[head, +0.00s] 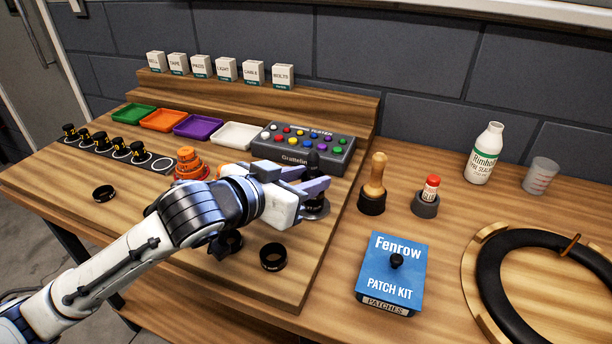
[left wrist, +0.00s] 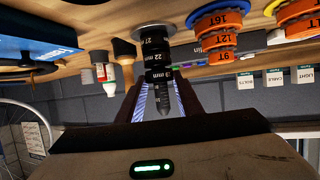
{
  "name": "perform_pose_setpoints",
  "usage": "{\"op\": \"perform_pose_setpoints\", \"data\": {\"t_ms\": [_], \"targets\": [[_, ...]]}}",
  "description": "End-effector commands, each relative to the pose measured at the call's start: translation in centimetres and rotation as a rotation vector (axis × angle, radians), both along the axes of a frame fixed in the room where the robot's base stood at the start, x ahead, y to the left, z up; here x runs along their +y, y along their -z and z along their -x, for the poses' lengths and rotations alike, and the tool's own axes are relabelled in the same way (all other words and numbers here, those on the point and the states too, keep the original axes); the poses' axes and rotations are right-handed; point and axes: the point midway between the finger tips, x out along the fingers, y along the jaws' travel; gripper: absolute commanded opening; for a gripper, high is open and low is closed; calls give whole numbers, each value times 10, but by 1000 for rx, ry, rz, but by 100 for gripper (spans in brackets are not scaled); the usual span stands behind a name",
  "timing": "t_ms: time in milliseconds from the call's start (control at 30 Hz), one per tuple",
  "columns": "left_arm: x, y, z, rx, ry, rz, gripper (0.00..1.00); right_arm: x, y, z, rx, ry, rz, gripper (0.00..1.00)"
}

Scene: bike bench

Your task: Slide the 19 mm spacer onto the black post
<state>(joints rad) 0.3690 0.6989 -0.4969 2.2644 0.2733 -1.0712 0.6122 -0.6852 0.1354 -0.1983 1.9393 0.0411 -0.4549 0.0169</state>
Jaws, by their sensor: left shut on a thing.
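The black post (head: 313,160) stands near the front right of the raised wooden board, its tip showing above my left gripper (head: 318,190). In the left wrist view, which is upside down, larger black spacers (left wrist: 155,48) marked 27 and 22 mm sit stacked at its base. The 19 mm spacer (left wrist: 160,73) appears around the post beyond them, with the post's tip (left wrist: 162,105) projecting past it. My left gripper's fingers (left wrist: 162,98) are on either side there, shut on the spacer. I cannot tell whether it touches the spacer below. My right gripper is not in view.
Loose black rings (head: 272,256) and (head: 103,193) lie on the board. An orange stepped stack (head: 190,165) stands left of the gripper, and a button box (head: 305,147) behind. To the right are a wooden-handled tool (head: 375,180) and a blue patch kit (head: 391,270).

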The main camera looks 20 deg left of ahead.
Motion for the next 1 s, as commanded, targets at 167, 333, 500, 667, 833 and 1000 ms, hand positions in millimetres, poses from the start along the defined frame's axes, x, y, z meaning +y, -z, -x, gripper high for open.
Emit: {"op": "perform_pose_setpoints", "data": {"t_ms": [167,333,500,667,833,1000], "targets": [[0,2,0,-1,0,0,11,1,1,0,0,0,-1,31],[0,2,0,-1,0,0,11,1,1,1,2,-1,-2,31],[0,2,0,-1,0,0,48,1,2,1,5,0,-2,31],[0,2,0,-1,0,0,54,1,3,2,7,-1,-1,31],[0,2,1,-1,0,0,54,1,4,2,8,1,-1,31],[4,-4,13,-2,0,0,54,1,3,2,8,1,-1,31]]}}
